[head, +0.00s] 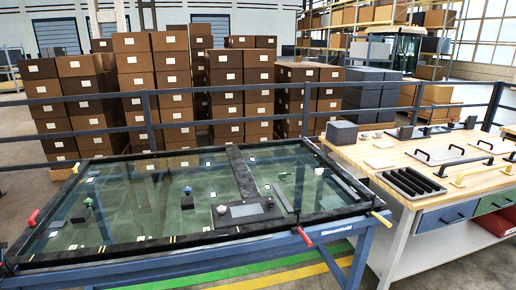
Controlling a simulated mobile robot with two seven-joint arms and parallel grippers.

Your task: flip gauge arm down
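A blue trolley (322,234) carries a large glass pane (140,215) in a dark frame. A dark flat bar (243,178) crosses the pane from the back edge toward a dark block with a grey plate (240,211). I cannot tell which part is the gauge arm. Small levers sit on the frame: a red one (33,217) at left, a red one (304,237) at the front right corner and a yellow one (381,217) at right. Neither of my grippers is in the head view.
A wooden-topped workbench (350,150) stands at right with handles, a dark slotted tray (411,183) and drawers (446,216). A dark railing (200,124) runs behind, with stacked brown boxes (152,70) beyond. Floor shows in front, with green and yellow stripes.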

